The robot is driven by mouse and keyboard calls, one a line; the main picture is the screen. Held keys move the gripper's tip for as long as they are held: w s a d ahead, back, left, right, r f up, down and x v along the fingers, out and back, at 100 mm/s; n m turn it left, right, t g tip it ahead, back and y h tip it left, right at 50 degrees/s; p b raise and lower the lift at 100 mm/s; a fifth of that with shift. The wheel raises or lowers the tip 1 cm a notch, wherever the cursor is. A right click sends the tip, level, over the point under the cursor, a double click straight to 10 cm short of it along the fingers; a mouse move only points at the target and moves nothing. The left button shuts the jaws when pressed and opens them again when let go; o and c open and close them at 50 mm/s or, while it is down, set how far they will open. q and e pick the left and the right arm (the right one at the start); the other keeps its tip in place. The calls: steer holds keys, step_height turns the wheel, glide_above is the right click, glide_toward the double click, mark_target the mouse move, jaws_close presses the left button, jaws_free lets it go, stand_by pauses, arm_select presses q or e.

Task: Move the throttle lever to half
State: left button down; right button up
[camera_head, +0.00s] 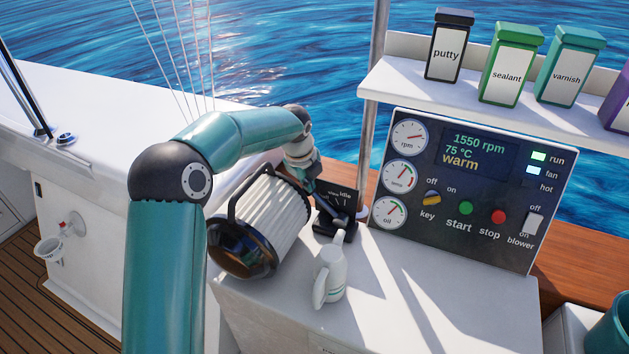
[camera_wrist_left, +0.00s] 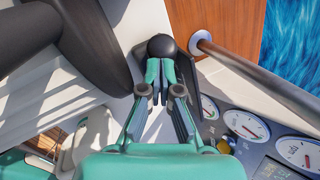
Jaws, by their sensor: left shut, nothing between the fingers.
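The throttle unit (camera_head: 343,203) is a small black block with a scale marked "idle", left of the instrument panel. Its lever is largely hidden by my gripper in the head view. In the left wrist view the lever's round black knob (camera_wrist_left: 161,46) sits just beyond my fingertips. My left gripper (camera_head: 316,188) is at the throttle's left side, its fingers shut together with nothing between them. Its teal fingers show in the left wrist view (camera_wrist_left: 160,73), very close to the knob; I cannot tell whether they touch it. My right gripper is out of view.
A large pleated filter (camera_head: 272,215) with a black handle lies beside my left arm. The instrument panel (camera_head: 470,190) reads 1550 rpm and warm. A shelf (camera_head: 400,90) with containers is above. Counter right of the jug is clear.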

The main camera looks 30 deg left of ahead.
arm_select(q)
steer(key=shift+s+f, duration=0.1)
steer(key=shift+f, duration=0.05)
steer(key=a+v, duration=0.1)
steer(key=v, duration=1.2)
steer(key=shift+s+d, duration=0.25)
steer(key=shift+d, duration=0.25)
